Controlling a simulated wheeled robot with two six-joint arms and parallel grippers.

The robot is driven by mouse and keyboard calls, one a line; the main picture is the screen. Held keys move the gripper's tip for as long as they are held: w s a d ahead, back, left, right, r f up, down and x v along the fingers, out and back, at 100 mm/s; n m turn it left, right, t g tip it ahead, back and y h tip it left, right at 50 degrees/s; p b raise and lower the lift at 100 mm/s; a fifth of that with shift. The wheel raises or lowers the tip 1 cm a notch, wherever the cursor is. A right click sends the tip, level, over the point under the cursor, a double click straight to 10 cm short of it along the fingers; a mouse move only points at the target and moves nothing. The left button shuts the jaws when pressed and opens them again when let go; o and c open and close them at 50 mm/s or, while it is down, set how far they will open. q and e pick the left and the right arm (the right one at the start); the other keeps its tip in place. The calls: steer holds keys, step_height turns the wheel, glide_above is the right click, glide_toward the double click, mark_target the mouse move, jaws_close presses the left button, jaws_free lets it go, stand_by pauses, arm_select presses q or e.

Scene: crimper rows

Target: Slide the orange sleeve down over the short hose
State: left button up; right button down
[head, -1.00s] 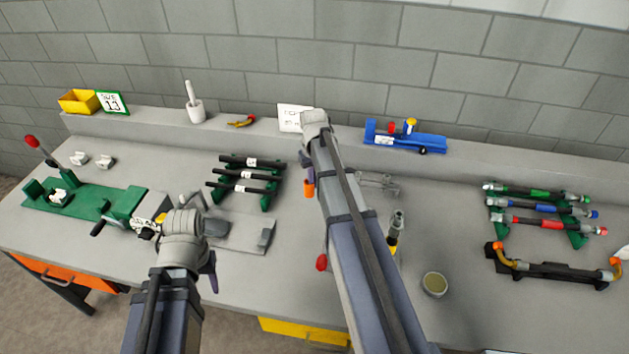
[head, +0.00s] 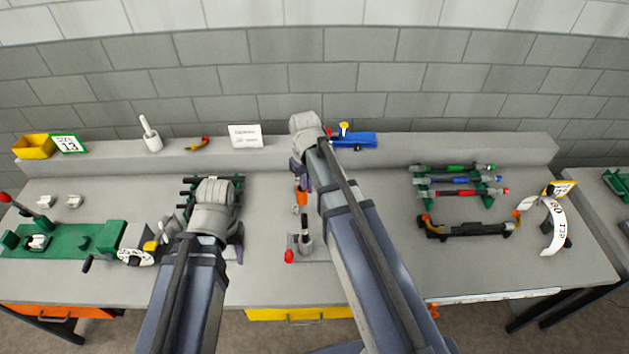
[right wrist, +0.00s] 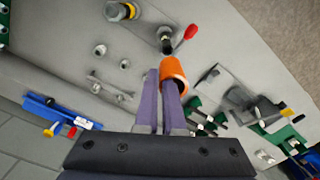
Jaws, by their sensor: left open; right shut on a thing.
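The orange sleeve (head: 301,197) is a short tube. My right gripper (head: 301,184) is shut on it above the bench; the right wrist view shows the sleeve (right wrist: 174,72) between its purple fingers. The short dark hose (head: 304,224) stands upright in a clamp with a red-knobbed lever (head: 289,256). In the head view the sleeve appears just above the hose top.
A rack of black hoses (head: 187,193) lies behind my left gripper. The green bench fixture (head: 75,238) is at left. Coloured hoses on a green rack (head: 455,181) and a black hose with orange-capped ends (head: 468,230) are at right. A blue tool (head: 357,140) lies on the back ledge.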

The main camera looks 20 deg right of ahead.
steer(key=shift+s+d+r, duration=0.15)
steer(key=shift+s+r, duration=0.15)
steer(key=shift+f, duration=0.1)
step_height(320, 180, down, 6)
steer(key=b, duration=0.5)
steer(key=shift+b, duration=0.4)
steer(key=shift+f+b, duration=2.05)
steer(key=shift+b, duration=0.1)
stand_by(1.1)
steer(key=c, duration=0.9)
jaws_free()
steer(key=shift+c, duration=0.2)
steer(key=shift+r, duration=0.2)
step_height(320, 180, up, 8)
steer(key=p, duration=0.8)
steer(key=shift+f, duration=0.2)
